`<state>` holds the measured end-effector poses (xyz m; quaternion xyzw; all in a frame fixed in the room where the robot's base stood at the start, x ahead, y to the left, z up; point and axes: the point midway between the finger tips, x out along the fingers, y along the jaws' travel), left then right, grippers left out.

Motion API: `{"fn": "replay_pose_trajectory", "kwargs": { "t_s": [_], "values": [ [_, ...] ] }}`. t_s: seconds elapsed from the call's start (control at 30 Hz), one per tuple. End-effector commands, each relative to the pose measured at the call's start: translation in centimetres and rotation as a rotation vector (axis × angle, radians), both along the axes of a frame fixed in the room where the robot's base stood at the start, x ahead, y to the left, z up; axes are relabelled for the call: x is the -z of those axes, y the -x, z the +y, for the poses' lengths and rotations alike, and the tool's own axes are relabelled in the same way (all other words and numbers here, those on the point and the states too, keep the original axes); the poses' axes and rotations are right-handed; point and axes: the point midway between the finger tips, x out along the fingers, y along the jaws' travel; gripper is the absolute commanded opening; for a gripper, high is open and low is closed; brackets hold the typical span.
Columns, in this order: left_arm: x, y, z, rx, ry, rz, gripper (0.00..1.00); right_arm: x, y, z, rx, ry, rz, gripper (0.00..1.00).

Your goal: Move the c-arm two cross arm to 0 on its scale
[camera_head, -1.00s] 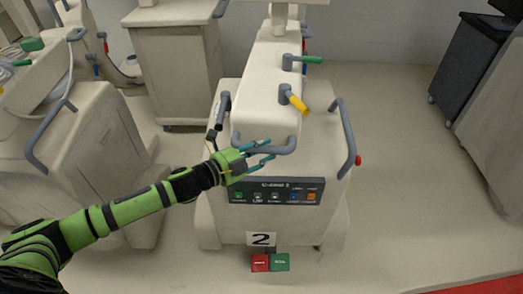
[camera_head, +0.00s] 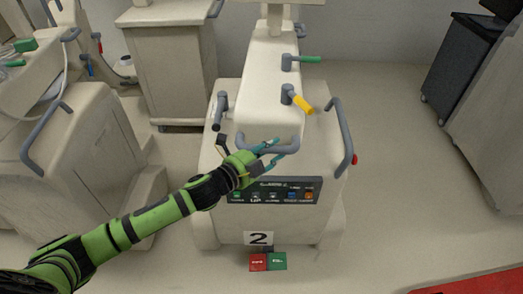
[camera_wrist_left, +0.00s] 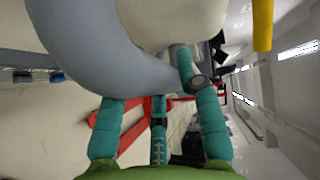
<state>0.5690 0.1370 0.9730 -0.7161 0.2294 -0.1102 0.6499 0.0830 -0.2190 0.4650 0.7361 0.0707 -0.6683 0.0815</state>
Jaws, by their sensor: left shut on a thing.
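C-arm two is the off-white cart with a "2" label (camera_head: 258,238) at its foot, in the middle of the head view. Its long cross arm (camera_head: 270,85) points toward me and ends in a grey curved handle (camera_head: 252,145). My left gripper (camera_head: 276,150) is shut on this handle near its right part, teal fingers around the bar. In the left wrist view the grey handle (camera_wrist_left: 85,50) fills the upper left, between the teal fingers (camera_wrist_left: 160,105). I cannot make out a scale on the cross arm. My right gripper is not in view.
A yellow lever (camera_head: 303,104) and a green lever (camera_head: 307,59) stick out from the cross arm's right side. Grey side rails (camera_head: 345,135) flank the cart. Another cart (camera_head: 75,140) stands close at left. The floor to the right (camera_head: 400,190) is clear.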

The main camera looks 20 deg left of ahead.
Motion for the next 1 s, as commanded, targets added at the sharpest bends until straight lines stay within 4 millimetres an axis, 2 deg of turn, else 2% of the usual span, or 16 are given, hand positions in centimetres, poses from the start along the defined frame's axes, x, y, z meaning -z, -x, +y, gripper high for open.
{"fn": "replay_pose_trajectory", "kwargs": {
  "t_s": [0.03, 0.17, 0.2, 0.23, 0.27, 0.67, 1.0],
  "values": [
    [-0.5, 0.5, -1.5, 0.031, 0.033, -0.005, 0.00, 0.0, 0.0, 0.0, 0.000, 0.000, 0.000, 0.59],
    [-0.5, 0.5, -1.5, 0.031, 0.034, -0.004, 0.00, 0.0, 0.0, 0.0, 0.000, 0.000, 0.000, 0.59],
    [-0.5, 0.5, -1.5, 0.031, 0.033, -0.003, 0.43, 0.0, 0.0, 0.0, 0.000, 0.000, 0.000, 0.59],
    [-0.5, 0.5, -1.5, 0.031, 0.033, -0.003, 0.55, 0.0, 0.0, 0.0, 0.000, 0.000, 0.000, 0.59],
    [-0.5, 0.5, -1.5, 0.031, 0.033, -0.005, 0.59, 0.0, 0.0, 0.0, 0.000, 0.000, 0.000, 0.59],
    [-0.3, 0.5, -0.8, 0.020, 0.019, -0.004, 0.59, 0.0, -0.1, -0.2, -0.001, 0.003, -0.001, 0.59],
    [-0.6, 3.1, 0.6, 0.021, 0.017, -0.002, 0.59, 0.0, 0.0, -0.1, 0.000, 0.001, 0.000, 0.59]
  ]
}}
